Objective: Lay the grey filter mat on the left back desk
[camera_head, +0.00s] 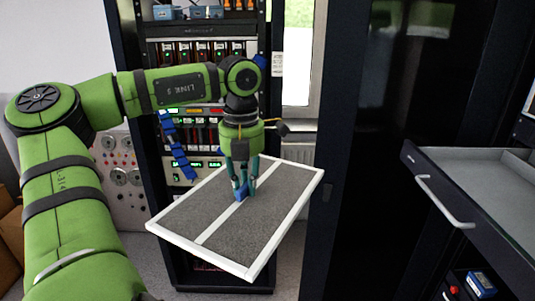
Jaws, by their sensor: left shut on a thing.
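The grey filter mat (265,225) is a flat grey panel with a white frame and a white bar across its middle. My left gripper (241,190) is above it, pointing down, and shut on a small blue piece at the middle of the mat. The mat is held in the air, slightly tilted, in front of the equipment rack. The fingers hide part of the blue piece. The left back desk cannot be made out in this view. My right gripper is not in view.
A dark rack (205,110) with lit modules stands behind the mat. A dark cabinet (365,130) stands to its right. A grey drawer or tray with a handle (445,202) juts in at the right. Cardboard boxes (10,240) are at the left edge.

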